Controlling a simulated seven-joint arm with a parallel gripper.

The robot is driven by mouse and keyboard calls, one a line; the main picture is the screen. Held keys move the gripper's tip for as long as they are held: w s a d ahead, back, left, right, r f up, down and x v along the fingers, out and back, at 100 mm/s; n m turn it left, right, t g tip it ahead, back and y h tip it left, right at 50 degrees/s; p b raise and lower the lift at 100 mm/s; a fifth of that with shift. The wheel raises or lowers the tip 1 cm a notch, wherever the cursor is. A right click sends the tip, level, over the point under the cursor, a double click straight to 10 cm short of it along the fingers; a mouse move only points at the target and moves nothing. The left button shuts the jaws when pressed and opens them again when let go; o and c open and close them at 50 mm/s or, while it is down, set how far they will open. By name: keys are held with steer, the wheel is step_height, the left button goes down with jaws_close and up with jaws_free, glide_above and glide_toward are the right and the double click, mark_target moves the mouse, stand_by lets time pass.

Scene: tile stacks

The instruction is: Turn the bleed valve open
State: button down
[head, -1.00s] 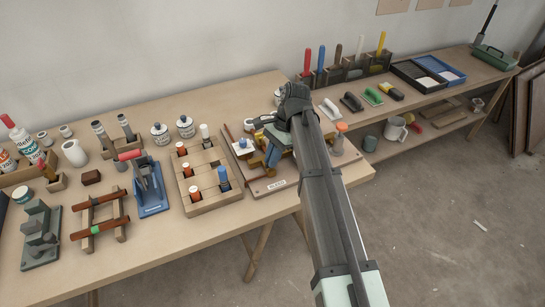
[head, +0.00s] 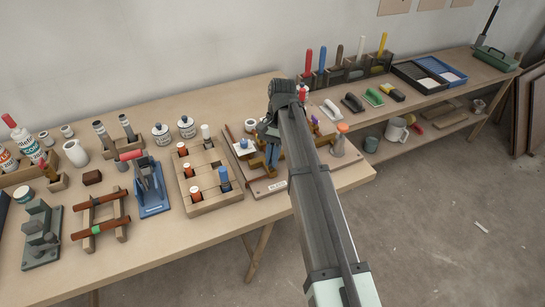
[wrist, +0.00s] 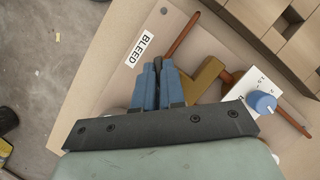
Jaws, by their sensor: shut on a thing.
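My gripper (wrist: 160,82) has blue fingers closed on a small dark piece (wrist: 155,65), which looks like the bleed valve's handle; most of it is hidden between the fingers. It is beside the white label reading BLEED (wrist: 141,50) on the tan board. A brass-coloured fitting (wrist: 206,78) lies just right of the fingers, and a copper-coloured pipe (wrist: 181,36) runs beyond them. In the head view my gripper (head: 272,153) is low over the board (head: 262,190), behind its label (head: 278,186). How far the valve is turned cannot be told.
In the head view a wooden block rack (head: 210,205) is left of the board. A grey cone with an orange top (head: 340,140) stands on the right. Bare floor lies in front.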

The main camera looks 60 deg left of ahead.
stand_by(0.3)
steer(key=c, duration=1.2)
jaws_free()
steer(key=shift+r, duration=0.1)
steer(key=shift+w+a+r, duration=0.2)
steer(key=shift+a+r, duration=0.05)
steer(key=shift+r, duration=0.2)
steer(key=w+a, duration=0.8)
steer(key=shift+w+a, duration=0.2)
steer(key=shift+a, duration=0.05)
